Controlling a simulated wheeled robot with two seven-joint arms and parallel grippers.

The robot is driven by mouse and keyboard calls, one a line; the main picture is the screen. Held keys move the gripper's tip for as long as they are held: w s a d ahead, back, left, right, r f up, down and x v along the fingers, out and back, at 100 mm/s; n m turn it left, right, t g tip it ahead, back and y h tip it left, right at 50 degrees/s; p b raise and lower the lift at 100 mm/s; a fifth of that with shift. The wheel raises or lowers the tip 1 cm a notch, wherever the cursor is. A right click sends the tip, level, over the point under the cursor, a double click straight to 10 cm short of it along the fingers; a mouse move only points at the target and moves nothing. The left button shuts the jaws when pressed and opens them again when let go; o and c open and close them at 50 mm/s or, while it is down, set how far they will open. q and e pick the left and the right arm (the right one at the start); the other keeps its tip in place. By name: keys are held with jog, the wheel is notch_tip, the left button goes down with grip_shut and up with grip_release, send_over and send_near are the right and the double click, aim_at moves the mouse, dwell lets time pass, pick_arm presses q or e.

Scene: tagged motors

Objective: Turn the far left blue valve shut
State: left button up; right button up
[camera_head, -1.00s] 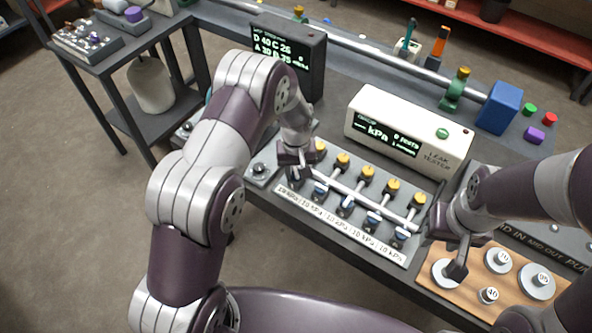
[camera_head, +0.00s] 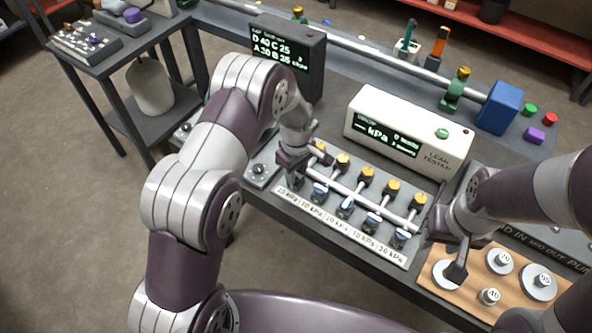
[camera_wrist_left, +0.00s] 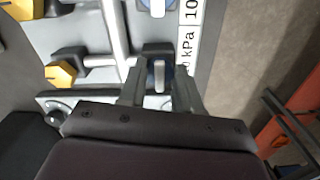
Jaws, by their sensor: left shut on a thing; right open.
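The far left blue valve (camera_wrist_left: 159,74) sits between the two fingers of my left gripper (camera_wrist_left: 160,98) in the left wrist view, with its pale lever showing. My left gripper (camera_head: 294,182) is shut on it at the left end of the valve row; in the head view it mostly hides this valve. Other blue valves (camera_head: 345,208) continue to the right along the pale panel, below a silver pipe (camera_head: 350,190). My right gripper (camera_head: 461,258) is open and empty, above the wooden weight board.
Yellow caps (camera_head: 367,173) stand behind the pipe. The white leak tester (camera_head: 410,135) and a dark display box (camera_head: 290,55) stand behind. Round weights (camera_head: 538,281) lie on the wooden board (camera_head: 510,311). A kPa label strip (camera_head: 340,228) runs along the panel's front.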

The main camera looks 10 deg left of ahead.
dwell(0.4)
pick_arm(q)
jog(key=o, duration=1)
jog(key=shift+o, duration=0.2)
notch_tip(320, 180, up, 13)
jog(key=b, duration=0.2)
jog(key=shift+f, duration=0.15)
